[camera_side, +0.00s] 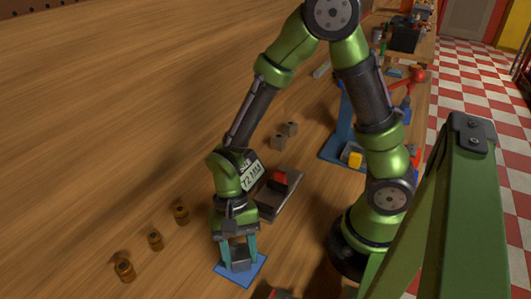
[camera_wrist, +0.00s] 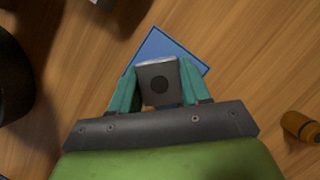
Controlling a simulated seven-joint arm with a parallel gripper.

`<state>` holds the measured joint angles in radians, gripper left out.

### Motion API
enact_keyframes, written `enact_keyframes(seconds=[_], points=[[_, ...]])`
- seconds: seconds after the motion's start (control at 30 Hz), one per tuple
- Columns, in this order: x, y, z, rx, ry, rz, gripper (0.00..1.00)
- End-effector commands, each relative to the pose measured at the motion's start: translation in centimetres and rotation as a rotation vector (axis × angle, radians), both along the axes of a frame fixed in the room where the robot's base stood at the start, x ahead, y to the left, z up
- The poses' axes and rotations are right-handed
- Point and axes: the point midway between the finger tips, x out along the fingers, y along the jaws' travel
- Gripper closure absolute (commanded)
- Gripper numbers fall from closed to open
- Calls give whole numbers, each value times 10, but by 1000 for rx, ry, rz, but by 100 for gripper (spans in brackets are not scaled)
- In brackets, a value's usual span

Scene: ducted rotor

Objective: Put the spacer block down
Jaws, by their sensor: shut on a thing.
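The blue mat also shows in the wrist view (camera_wrist: 165,46), behind and partly hidden by the block. I cannot tell whether the block touches the mat.
Several small orange-brown cylinders (camera_side: 155,240) stand left of my gripper; one shows in the wrist view (camera_wrist: 302,126). A grey plate with a red part (camera_side: 279,180) lies behind my gripper.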

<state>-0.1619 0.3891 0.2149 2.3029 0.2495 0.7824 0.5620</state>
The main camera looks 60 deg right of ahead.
Motion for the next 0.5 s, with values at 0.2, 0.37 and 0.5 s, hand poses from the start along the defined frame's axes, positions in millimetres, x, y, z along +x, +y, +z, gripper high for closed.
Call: enact_keyframes(seconds=[0.2,0.37,0.5], points=[[0,0,-3,0,2,-1,50],[0,0,-2,0,0,-1,28],[0,0,-2,0,0,-1,28]])
